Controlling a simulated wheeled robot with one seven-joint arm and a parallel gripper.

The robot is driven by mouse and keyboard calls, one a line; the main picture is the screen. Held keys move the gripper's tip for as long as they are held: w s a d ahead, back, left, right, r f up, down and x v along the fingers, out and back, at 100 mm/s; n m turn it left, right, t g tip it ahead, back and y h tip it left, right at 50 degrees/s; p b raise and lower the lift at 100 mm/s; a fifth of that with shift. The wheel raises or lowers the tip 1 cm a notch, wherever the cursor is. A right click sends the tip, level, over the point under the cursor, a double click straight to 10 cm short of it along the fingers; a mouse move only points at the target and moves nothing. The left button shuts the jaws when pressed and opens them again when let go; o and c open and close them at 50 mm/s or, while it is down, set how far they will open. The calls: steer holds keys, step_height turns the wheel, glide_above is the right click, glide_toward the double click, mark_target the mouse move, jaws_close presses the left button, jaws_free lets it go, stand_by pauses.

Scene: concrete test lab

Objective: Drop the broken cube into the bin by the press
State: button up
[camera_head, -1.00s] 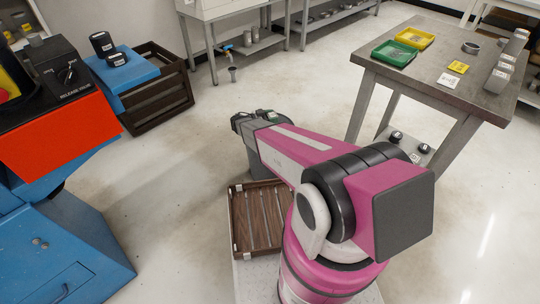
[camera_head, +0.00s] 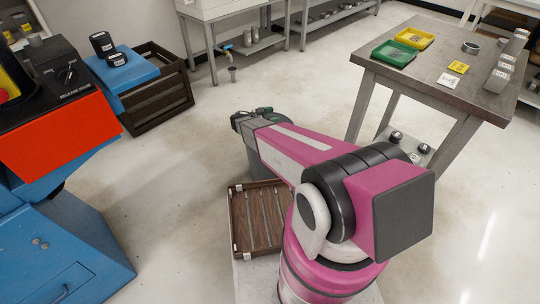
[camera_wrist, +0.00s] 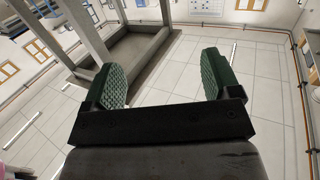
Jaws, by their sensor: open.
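My gripper (camera_wrist: 163,78) is open in the wrist view. Its two green ribbed pads are wide apart with nothing between them, only floor behind. In the head view the gripper is a small dark shape at the far end of my arm, above the floor. The press (camera_head: 55,125) is the blue and red machine at the left. A dark slatted crate (camera_head: 165,108) stands on the floor beside it; I cannot tell whether it is the bin. Several grey blocks (camera_head: 497,79) stand at the right of the table; I cannot make out a broken cube in either view.
The grey table (camera_head: 430,73) at the right holds a green tray (camera_head: 393,54), a yellow tray (camera_head: 415,38) and a dark ring (camera_head: 471,47). A slatted brown tray (camera_head: 258,222) beside my arm looks empty. The floor between press and table is largely clear.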

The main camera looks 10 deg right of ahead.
steer(key=s+a+r, duration=0.6)
steer(key=a+r, duration=0.3)
steer(key=a, duration=0.1)
steer(key=shift+d+r, duration=0.1)
stand_by(0.3)
